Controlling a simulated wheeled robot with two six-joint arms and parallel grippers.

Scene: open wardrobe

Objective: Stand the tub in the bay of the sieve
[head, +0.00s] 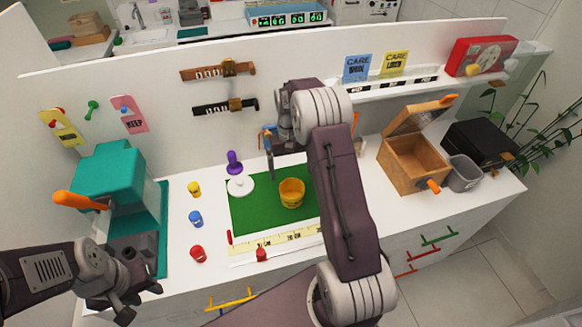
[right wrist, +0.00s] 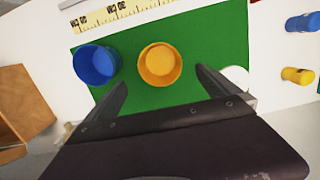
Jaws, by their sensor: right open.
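No sieve and no bay are plainly recognizable, and I cannot tell which container is the tub. A yellow cup (head: 292,193) stands upright on the green mat (head: 260,215); it also shows in the right wrist view (right wrist: 160,63). A blue cup (right wrist: 97,64) stands beside it on the mat and is hidden behind my right arm in the head view. My right gripper (head: 270,158) is above the mat, open and empty; in the right wrist view its fingers (right wrist: 160,80) are apart near the yellow cup. My left gripper (head: 138,302) is open and empty at the lower left.
A teal machine (head: 108,180) with an orange handle stands at left. Small yellow (head: 194,189), blue (head: 196,218) and red (head: 198,253) pieces stand left of the mat. A white disc (head: 240,185) lies at its edge. An open wooden box (head: 413,165) and grey bin (head: 464,174) stand right.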

